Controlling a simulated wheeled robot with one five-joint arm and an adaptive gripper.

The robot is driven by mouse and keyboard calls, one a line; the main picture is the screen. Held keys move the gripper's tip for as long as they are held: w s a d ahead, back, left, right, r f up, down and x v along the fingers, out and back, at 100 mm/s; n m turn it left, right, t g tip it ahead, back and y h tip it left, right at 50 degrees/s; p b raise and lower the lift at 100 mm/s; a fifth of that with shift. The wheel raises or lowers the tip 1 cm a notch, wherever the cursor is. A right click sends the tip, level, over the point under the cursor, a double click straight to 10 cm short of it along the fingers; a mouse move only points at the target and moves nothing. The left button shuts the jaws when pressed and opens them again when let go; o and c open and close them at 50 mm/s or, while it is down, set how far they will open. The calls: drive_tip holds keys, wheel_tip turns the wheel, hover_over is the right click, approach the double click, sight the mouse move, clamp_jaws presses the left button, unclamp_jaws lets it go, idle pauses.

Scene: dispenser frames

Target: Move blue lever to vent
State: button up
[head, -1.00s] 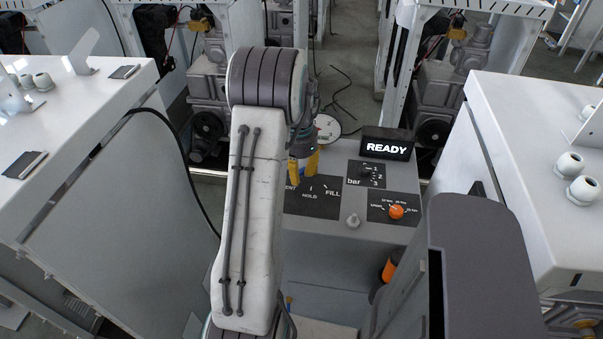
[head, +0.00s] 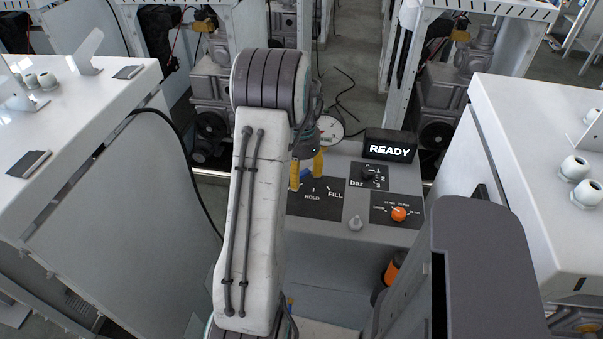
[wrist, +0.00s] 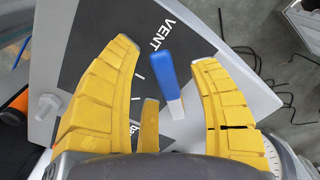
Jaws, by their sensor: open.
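The blue lever (wrist: 157,70) shows in the wrist view, with a blue handle and a pale lower part. Its blue end is beside the VENT label (wrist: 162,34) on the black panel (wrist: 95,50). My gripper (wrist: 165,53) is open, one yellow finger on each side of the lever, with a visible gap to each. A small bit of blue shows between the fingers there; my arm and gripper hide the VENT label.
A lit READY display (head: 390,149) stands at the panel's back right. White cabinets stand on both sides. A round gauge (head: 328,129) is behind.

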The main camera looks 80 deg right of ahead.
sight(301, 175)
drive_tip(key=shift+r, duration=0.1)
wheel_tip(301, 175, up, 12)
idle(0.7)
idle(0.8)
